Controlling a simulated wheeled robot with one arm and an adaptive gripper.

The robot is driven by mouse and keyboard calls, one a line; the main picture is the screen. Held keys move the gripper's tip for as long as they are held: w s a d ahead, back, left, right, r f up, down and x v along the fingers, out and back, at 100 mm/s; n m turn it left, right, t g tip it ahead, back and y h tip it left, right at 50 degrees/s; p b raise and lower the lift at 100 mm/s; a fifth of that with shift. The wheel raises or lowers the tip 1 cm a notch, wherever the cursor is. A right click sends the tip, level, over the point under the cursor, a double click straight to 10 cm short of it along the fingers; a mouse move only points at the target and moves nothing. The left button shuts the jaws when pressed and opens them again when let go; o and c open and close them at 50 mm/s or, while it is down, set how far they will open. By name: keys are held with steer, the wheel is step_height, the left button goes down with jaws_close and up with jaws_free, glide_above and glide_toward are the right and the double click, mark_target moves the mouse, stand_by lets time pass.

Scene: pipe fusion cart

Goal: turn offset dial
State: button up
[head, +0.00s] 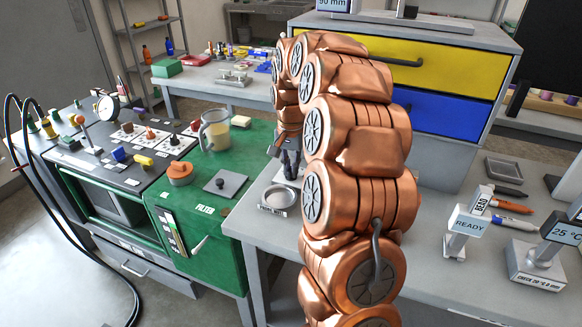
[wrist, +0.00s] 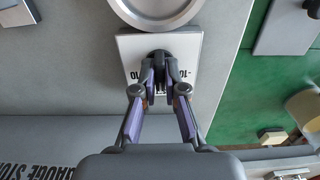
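The offset dial (wrist: 160,55) is a small dark knob on a white plate (wrist: 127,45) with printed marks, of which "10" and "-10" show in the wrist view. My gripper (wrist: 158,78) is over the plate, and its two fingers come together on the sides of the dark knob. The fingers hide much of the knob and the middle of the scale, so its pointer setting cannot be read. In the head view, my gripper (head: 290,166) is low beside the green cart, partly behind my copper-coloured arm, and the dial itself is hidden there.
A round metal dish (head: 277,197) sits close to my gripper. The green cart (head: 227,245) carries a jug (head: 215,131), an orange knob (head: 180,173) and a grey plate (head: 225,184).

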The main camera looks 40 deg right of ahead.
jaws_close()
steer(key=shift+n+b, duration=0.35)
steer(key=shift+n, duration=0.45)
steer(key=n, duration=0.4)
steer(key=shift+w+b, duration=0.1)
steer(key=shift+b, duration=0.25)
steer(key=shift+r, duration=0.1)
steer(key=o, duration=0.6)
jaws_free()
